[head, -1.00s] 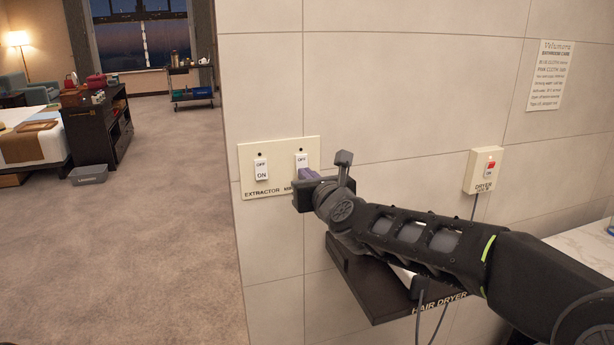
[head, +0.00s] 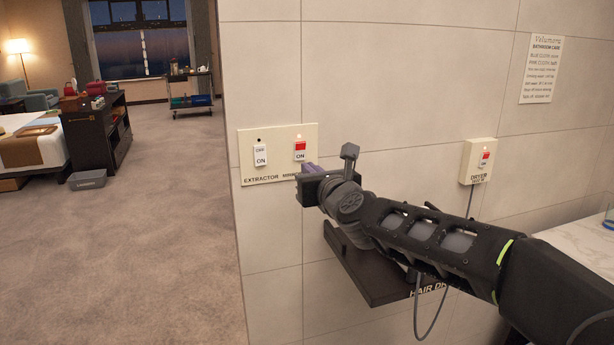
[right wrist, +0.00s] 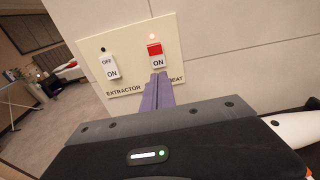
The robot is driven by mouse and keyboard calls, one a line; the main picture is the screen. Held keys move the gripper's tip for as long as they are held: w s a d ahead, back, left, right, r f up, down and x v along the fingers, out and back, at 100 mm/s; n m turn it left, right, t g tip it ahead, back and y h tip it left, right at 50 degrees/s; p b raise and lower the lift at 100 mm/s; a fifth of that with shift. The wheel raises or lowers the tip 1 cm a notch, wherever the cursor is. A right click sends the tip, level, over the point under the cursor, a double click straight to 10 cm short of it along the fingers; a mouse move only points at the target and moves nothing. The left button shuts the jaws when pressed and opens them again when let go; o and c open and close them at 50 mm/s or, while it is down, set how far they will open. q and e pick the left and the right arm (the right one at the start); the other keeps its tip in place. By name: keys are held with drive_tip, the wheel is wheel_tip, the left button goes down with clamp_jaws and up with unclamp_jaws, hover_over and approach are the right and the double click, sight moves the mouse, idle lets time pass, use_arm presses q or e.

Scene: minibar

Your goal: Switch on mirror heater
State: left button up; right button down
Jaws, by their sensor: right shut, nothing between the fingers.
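The cream switch plate (head: 279,141) is on the tiled wall. Its right rocker (head: 300,151) shows a red upper part and ON below, with a lit lamp above it. The label under it is partly hidden by my gripper; in the right wrist view its end reads "EAT" beside the right rocker (right wrist: 155,54). The left rocker (head: 260,156), labelled EXTRACTOR, shows OFF above and ON below, with a dark lamp. My right gripper (head: 309,168) is shut and empty, its purple fingertips (right wrist: 157,80) just below the right rocker; contact cannot be told. My left gripper is not in view.
A dryer switch (head: 479,161) with a cord is on the wall to the right. A dark hair dryer shelf (head: 375,285) juts out below my right arm. A pale counter (head: 570,246) is at the right. Open carpet lies left.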

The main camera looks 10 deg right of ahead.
drive_tip(key=s+f+b, duration=0.1)
drive_tip(key=s, duration=0.9)
drive_tip(key=shift+d, duration=0.3)
drive_tip(key=shift+f, duration=0.1)
